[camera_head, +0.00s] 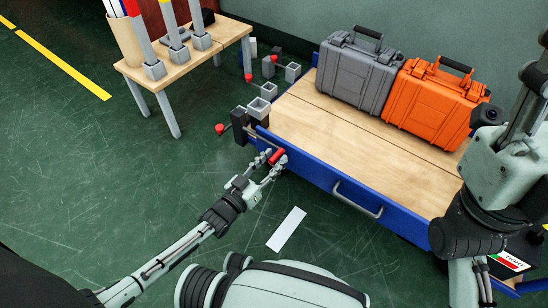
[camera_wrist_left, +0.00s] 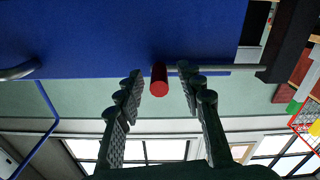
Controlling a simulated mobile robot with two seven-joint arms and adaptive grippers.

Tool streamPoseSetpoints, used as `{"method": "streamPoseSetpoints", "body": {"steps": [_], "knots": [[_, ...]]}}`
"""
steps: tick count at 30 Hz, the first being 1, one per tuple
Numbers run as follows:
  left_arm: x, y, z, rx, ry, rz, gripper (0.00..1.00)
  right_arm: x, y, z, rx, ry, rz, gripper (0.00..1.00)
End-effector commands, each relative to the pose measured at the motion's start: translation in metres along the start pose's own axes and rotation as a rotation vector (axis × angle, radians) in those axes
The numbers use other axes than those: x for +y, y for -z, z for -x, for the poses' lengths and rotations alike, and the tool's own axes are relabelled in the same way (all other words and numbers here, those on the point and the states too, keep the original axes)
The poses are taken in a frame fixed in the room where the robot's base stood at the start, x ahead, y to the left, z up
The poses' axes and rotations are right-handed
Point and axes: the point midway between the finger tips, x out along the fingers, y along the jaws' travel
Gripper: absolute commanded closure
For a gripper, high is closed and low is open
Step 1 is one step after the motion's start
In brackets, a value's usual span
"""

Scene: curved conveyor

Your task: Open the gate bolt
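The gate bolt has a red handle (camera_head: 277,157) at the near left corner of the blue-sided table. In the left wrist view the red handle (camera_wrist_left: 159,80) sits between my fingertips, with a gap on both sides. A grey rod (camera_wrist_left: 225,69) runs from near the handle along the blue side to a dark block (camera_wrist_left: 290,45) at the right. My left gripper (camera_head: 272,162) is open around the handle; it also shows open in the left wrist view (camera_wrist_left: 159,74). My right arm is at the right edge; its gripper is not in view.
A grey case (camera_head: 358,72) and an orange case (camera_head: 435,103) stand on the wooden tabletop (camera_head: 350,145). A grey pull handle (camera_head: 357,200) sticks out of the table's front. Grey square posts (camera_head: 258,108) stand by its left end. A small wooden table (camera_head: 180,67) is at the upper left.

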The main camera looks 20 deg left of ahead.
Motion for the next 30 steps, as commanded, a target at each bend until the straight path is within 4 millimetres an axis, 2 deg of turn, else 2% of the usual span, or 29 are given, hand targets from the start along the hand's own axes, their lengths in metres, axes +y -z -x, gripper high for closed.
{"method": "streamPoseSetpoints", "body": {"steps": [9,15,21,30], "knots": [[0.000,-0.001,0.066,-0.004,0.000,-0.001,0.62,0.000,0.000,0.001,-0.004,0.002,0.000,0.59],[0.000,0.000,0.099,-0.002,0.000,-0.001,0.62,0.000,0.000,0.001,-0.005,0.002,0.000,0.59],[0.000,0.001,0.111,0.001,0.000,-0.001,0.62,0.000,0.000,0.001,-0.005,0.002,0.000,0.59],[0.000,0.001,0.112,0.001,0.000,-0.001,0.62,0.000,0.000,0.001,-0.005,0.003,0.000,0.59]]}}
